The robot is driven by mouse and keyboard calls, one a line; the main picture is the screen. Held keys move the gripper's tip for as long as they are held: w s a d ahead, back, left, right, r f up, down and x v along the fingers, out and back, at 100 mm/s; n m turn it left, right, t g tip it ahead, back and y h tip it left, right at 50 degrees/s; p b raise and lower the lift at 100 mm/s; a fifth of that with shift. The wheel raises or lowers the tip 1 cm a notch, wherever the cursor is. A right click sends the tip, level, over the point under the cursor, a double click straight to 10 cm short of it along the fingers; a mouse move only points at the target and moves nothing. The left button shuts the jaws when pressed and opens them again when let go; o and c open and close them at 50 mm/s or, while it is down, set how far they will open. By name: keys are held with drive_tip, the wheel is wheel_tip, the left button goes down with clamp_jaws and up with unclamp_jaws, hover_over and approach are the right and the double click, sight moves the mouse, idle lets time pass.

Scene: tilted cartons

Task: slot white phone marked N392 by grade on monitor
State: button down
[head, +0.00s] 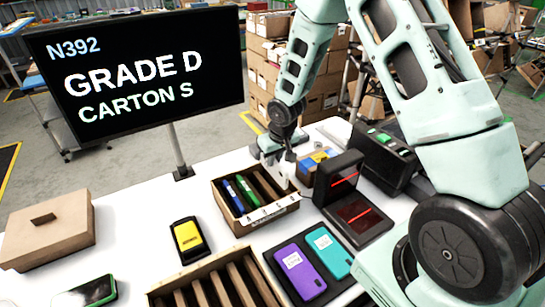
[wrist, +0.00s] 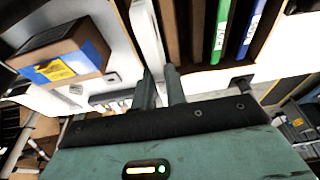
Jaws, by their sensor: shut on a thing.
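The monitor (head: 135,70) reads N392, GRADE D, CARTON S. My gripper (head: 284,158) is over the right end of a slotted carton (head: 262,220). In the wrist view its fingers (wrist: 161,88) are shut on a thin white phone (wrist: 148,32), seen edge-on. The phone's marking is not readable. A blue phone (head: 232,197) and a green phone (head: 248,190) stand in the carton's slots; they also show in the wrist view. The white phone is at the carton's end slots; I cannot tell how deep it sits.
A second slotted carton (head: 158,297) is at the front. Purple (head: 299,270) and teal (head: 328,250) phones lie on a dark tray. A black scanner (head: 358,216) with red lines stands right of the carton. A yellow-faced device (head: 188,236) and a brown box (head: 48,235) are left.

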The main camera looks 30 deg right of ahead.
drive_tip(key=shift+f+b, duration=2.8)
drive_tip(key=shift+f, duration=0.75)
drive_tip(key=shift+f, duration=0.25)
drive_tip(key=c, duration=1.3)
unclamp_jaws()
drive_tip(key=shift+c, duration=0.2)
drive_tip(key=b+v, duration=0.1)
drive_tip(key=v, duration=1.6)
drive_tip(key=shift+r, duration=0.25)
wheel_tip(320, 180, up, 7)
drive_tip(key=p, duration=0.6)
hover_over(275, 176)
drive_tip(key=s, duration=0.3)
drive_tip(key=shift+d, duration=0.35)
